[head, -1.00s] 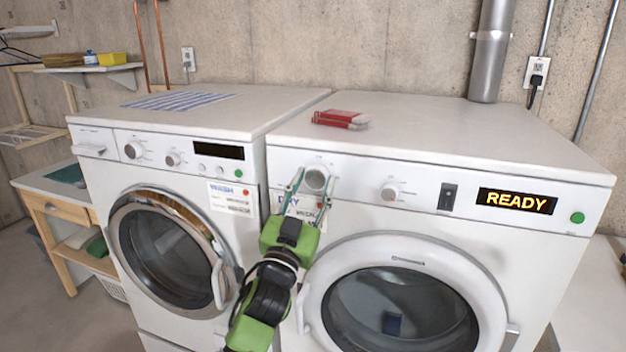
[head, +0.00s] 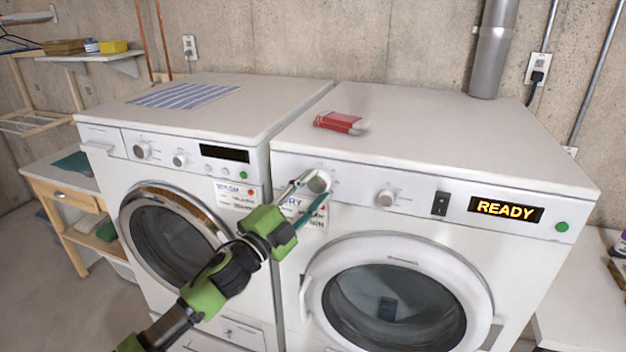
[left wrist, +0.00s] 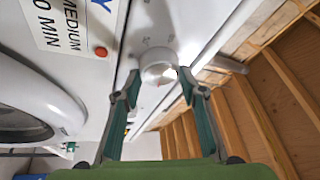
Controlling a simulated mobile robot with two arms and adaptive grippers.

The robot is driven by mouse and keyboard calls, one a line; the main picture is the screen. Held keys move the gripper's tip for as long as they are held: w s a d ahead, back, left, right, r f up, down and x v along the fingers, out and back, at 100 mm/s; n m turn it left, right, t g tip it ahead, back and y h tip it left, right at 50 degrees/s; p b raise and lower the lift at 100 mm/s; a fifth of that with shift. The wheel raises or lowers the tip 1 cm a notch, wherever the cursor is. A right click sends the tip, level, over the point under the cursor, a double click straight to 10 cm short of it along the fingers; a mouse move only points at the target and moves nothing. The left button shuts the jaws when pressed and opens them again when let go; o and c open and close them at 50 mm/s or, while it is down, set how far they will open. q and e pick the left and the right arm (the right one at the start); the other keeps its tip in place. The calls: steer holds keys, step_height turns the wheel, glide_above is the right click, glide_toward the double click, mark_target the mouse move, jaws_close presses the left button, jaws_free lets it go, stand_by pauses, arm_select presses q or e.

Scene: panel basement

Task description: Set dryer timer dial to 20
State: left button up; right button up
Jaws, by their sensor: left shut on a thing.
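The dryer (head: 450,150) is the right-hand white machine, with a display (head: 505,209) reading READY. My left gripper (head: 314,186) is at the left dial (head: 319,181) on the dryer's panel, shut on it with one finger on each side. In the left wrist view this round white dial (left wrist: 158,72) sits between the fingertips of the left gripper (left wrist: 160,85). The marks around it are too small to read. A second dial (head: 386,198) on the dryer stands free to the right. My right gripper is not in view.
The washer (head: 210,112) stands close on the left, with a striped cloth (head: 183,95) on top. A red and white box (head: 341,122) lies on the dryer top. A black switch (head: 440,203) and a green button (head: 562,226) are on the dryer's panel.

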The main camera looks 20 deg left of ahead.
arm_select(q)
steer(key=shift+a+r+m+g+p, duration=0.15)
steer(key=shift+m+g+p, duration=0.15)
steer(key=shift+m+p, duration=0.45)
steer(key=shift+a+r+m+g+p, duration=0.1)
steer(key=shift+m+g+p, duration=0.3)
steer(key=shift+m, duration=0.45)
steer(key=o, duration=1.1)
steer(key=shift+w, duration=0.1)
steer(key=shift+c, duration=0.2)
steer(key=shift+o, duration=0.3)
steer(key=shift+w+d+f, duration=0.1)
steer(key=shift+f, duration=0.05)
steer(key=shift+s+f, duration=0.15)
steer(key=shift+s, duration=0.35)
steer(key=v, duration=1.1)
steer(key=shift+a, duration=0.2)
